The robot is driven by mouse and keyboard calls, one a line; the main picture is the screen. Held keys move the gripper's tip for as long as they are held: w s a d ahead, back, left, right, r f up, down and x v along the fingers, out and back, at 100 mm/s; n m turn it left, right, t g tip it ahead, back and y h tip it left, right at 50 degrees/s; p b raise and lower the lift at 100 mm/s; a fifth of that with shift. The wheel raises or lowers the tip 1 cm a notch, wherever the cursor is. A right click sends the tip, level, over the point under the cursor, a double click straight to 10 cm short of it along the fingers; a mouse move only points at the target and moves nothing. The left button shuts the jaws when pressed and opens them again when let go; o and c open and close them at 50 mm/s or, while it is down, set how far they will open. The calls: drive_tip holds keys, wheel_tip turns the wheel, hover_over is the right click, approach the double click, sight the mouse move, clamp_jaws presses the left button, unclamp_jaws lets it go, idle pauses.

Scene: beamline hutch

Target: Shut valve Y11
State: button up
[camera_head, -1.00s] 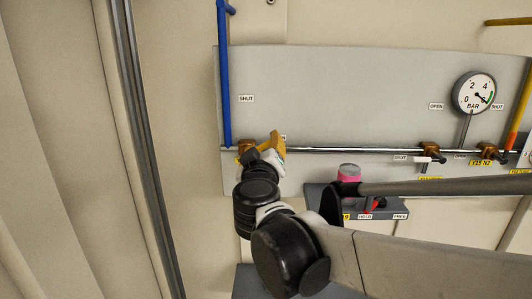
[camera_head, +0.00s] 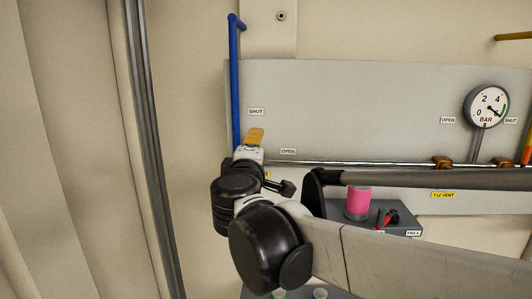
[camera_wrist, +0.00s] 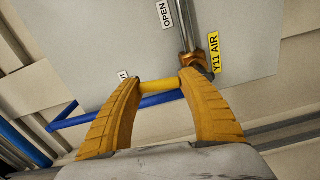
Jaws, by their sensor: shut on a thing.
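Valve Y11's brass body (camera_wrist: 195,62) sits on the steel pipe beside its yellow "Y11 AIR" label (camera_wrist: 214,52) in the wrist view. A yellow lever (camera_wrist: 160,84) shows between my gripper's (camera_wrist: 157,82) orange fingers, which are shut on it. The lever points away from the valve, about square to the steel pipe and close to the blue pipe (camera_wrist: 160,99). In the head view my gripper (camera_head: 255,131) stands just below the SHUT label (camera_head: 256,112), left of the OPEN label (camera_head: 288,151). There it hides the valve body and lever.
A pressure gauge (camera_head: 487,107) and other brass valves (camera_head: 443,162) are at right. The panel (camera_head: 350,100) between is clear.

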drive_tip(key=shift+a+n, duration=0.35)
drive_tip(key=shift+n, duration=0.35)
drive_tip(key=o, duration=1.4)
drive_tip(key=s, duration=1.2)
drive_tip(key=shift+a, duration=0.2)
